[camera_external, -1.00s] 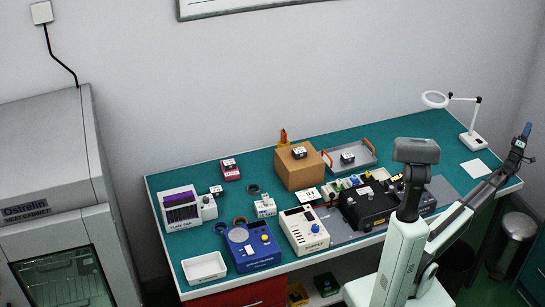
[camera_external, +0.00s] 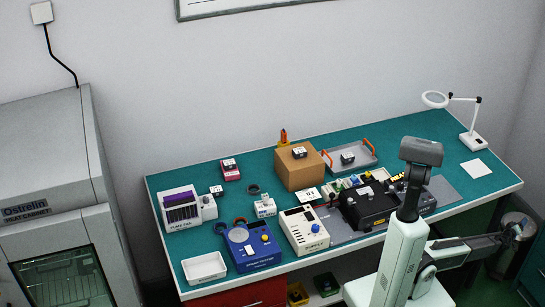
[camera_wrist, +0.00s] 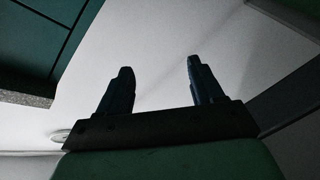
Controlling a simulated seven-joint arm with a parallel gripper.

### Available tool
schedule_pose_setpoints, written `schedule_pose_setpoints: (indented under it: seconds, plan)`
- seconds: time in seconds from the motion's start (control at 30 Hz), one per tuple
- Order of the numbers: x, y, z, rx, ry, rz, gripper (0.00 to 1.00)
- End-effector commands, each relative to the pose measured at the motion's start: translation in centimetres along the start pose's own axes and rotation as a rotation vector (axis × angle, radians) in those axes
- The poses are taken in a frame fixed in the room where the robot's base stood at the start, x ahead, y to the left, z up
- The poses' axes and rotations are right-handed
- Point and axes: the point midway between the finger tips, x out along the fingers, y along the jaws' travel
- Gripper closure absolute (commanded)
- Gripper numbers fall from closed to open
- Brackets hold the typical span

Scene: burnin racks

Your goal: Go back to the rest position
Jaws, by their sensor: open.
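My gripper (camera_external: 512,231) is at the lower right in the external view, out beyond the right end of the bench and below the level of its top. The arm reaches out to the right from my base, roughly level. In the wrist view my gripper (camera_wrist: 158,85) shows two dark fingers standing apart with nothing between them. It is open and empty and touches no object that I can see.
The green bench top (camera_external: 365,140) holds a black device (camera_external: 370,205), a cardboard box (camera_external: 299,168), a blue unit (camera_external: 250,247), a white unit (camera_external: 304,231) and a magnifier lamp (camera_external: 473,140). A teal cabinet (camera_external: 533,270) is at the far right.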

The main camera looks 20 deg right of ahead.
Motion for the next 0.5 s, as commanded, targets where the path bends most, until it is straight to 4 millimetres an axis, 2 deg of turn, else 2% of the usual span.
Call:
schedule_pose_setpoints:
  seconds: [0.03, 0.1, 0.27, 0.3, 0.5]
  plan:
    - [-0.9, -3.1, 0.3, 0.018, -0.027, -0.051, 0.34]
    - [-2.1, -6.8, 0.8, 0.044, -0.068, -0.114, 0.34]
    - [-5.2, -14.6, 1.6, 0.093, -0.165, -0.24, 0.34]
    - [-6.1, -16.4, 1.0, 0.102, -0.184, -0.269, 0.34]
    - [-9.9, -23.3, -3.4, 0.132, -0.25, -0.381, 0.34]
